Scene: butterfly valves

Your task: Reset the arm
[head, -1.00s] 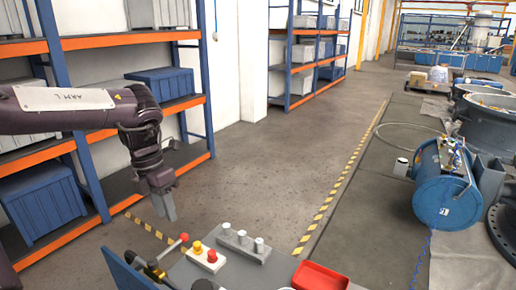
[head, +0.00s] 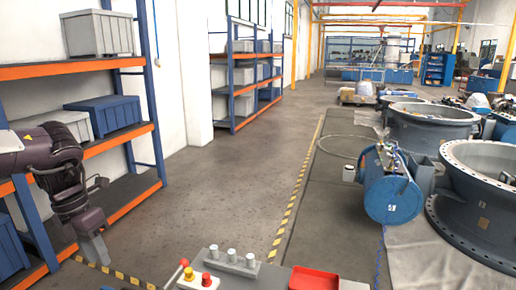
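My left gripper (head: 95,248) hangs at the lower left of the head view, at the end of my dark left arm (head: 55,165). It points down and sits in front of the orange and blue shelving. Its fingers look close together, but I cannot tell whether they are open or shut. It touches nothing that I can see. My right gripper is not in view.
A control box with red and yellow buttons (head: 197,281), a block with several grey knobs (head: 232,262) and a red tray (head: 313,279) are at the bottom. Shelving (head: 140,130) stands left. A blue drum (head: 392,197) and large valve bodies (head: 480,205) stand right. The middle floor is clear.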

